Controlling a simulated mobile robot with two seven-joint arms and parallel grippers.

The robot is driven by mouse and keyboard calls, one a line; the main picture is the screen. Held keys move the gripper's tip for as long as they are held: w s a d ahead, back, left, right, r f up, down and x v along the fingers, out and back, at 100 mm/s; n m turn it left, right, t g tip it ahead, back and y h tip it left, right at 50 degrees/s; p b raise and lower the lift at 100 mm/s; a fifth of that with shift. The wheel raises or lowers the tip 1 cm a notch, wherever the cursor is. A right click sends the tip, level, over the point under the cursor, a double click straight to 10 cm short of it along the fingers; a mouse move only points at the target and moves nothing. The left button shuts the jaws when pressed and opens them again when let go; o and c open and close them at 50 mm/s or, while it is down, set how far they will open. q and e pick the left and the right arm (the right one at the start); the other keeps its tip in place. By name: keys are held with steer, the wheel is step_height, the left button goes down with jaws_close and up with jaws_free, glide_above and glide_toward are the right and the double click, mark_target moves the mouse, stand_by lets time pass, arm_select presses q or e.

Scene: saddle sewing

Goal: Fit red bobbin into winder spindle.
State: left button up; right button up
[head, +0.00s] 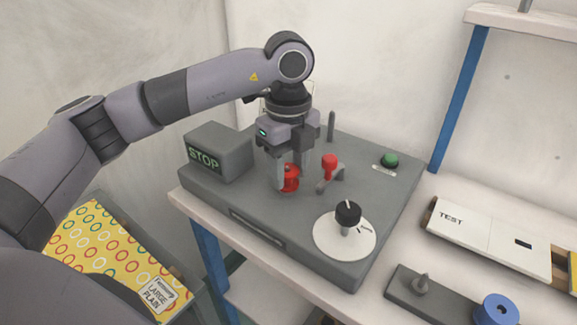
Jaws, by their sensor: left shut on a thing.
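The red bobbin (290,179) is between the fingers of my left gripper (289,182), which is shut on it. The gripper points down over the grey winder machine (285,228) and partly hides the bobbin. The bobbin is low, close to the machine's top; I cannot tell whether it sits on a spindle, as the fingers hide that spot. A red-tipped lever (329,167) stands just right of the bobbin. A thin grey upright post (331,126) stands behind. My right gripper is not in view.
The machine also carries a STOP block (218,152), a green button (389,160) and a black knob on a white dial (345,235). At right lie a white TEST box (489,236), a grey base with a peg (422,287) and a blue spool (497,311). A patterned yellow box (103,252) is at lower left.

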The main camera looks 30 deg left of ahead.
arm_select(q)
steer(key=o, duration=1.2)
steer(key=shift+o, duration=0.2)
step_height(320, 180, up, 7)
steer(key=shift+r, duration=0.1)
